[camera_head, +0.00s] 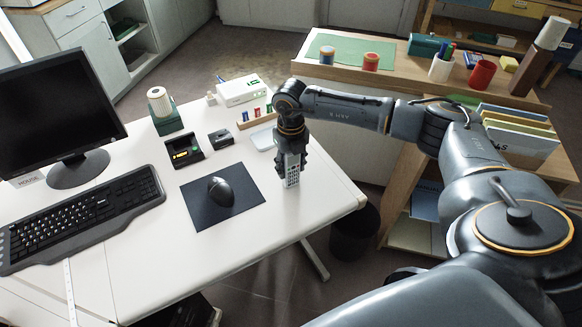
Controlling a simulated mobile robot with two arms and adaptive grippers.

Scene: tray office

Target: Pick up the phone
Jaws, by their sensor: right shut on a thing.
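The phone (291,172) is a slim light-grey handset with a keypad. It stands upright near the right edge of the white desk (262,235), just right of the mouse pad. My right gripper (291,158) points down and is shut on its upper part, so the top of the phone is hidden. I cannot tell whether the phone's lower end touches the desk. My left gripper is not in view.
A black mouse (221,191) lies on the dark mouse pad (195,212). A small black device (184,150), a white box (240,90) and a wooden rack (257,119) stand behind. The keyboard (80,217) and monitor (55,115) are left. The desk's front right is clear.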

